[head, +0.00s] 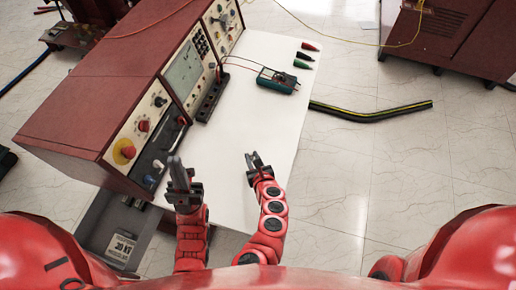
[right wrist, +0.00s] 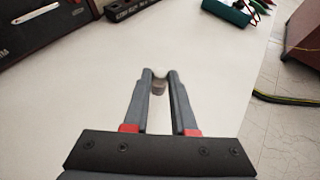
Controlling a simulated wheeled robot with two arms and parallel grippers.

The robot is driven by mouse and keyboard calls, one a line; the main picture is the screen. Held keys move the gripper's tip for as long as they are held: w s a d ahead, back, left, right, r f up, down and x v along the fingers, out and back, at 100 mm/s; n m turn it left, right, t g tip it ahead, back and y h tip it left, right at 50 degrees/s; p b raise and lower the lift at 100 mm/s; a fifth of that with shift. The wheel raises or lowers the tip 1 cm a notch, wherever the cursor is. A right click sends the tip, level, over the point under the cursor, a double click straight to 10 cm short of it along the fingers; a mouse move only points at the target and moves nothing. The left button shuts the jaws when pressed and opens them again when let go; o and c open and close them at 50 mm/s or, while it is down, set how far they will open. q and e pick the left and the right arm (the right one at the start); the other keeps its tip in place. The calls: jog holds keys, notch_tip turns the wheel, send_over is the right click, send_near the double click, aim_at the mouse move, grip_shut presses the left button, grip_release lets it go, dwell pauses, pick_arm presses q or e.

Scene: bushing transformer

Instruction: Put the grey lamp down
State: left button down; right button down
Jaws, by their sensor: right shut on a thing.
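The grey lamp (right wrist: 158,86) is a small grey piece with a pale rounded top. It sits between the fingertips of my right gripper (right wrist: 160,78) in the right wrist view. These fingers are shut on it, with the white tabletop behind. Whether the lamp touches the table I cannot tell. My left gripper (head: 178,172) is near the front of the console, its fingers seen edge-on, so their opening is unclear.
A dark red control console (head: 120,90) with knobs and a screen fills the table's left side. A teal multimeter (head: 278,80) and several coloured clips (head: 305,55) lie at the back right. The tabletop between is clear. A black-yellow cable (head: 370,114) lies on the floor.

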jog(key=w, duration=0.1)
jog(key=w+d+p, duration=0.1)
jog(key=w, duration=0.1)
jog(key=w+d, duration=0.1)
jog(key=shift+w, duration=0.4)
jog(key=shift+w+f, duration=0.15)
jog(key=shift+f, duration=0.05)
notch_tip(320, 180, down, 3)
jog(key=shift+a+r, duration=0.1)
jog(key=shift+f, duration=0.4)
jog(key=shift+f, duration=0.25)
jog(key=c, duration=0.7)
grip_release()
jog(key=shift+r, duration=0.1)
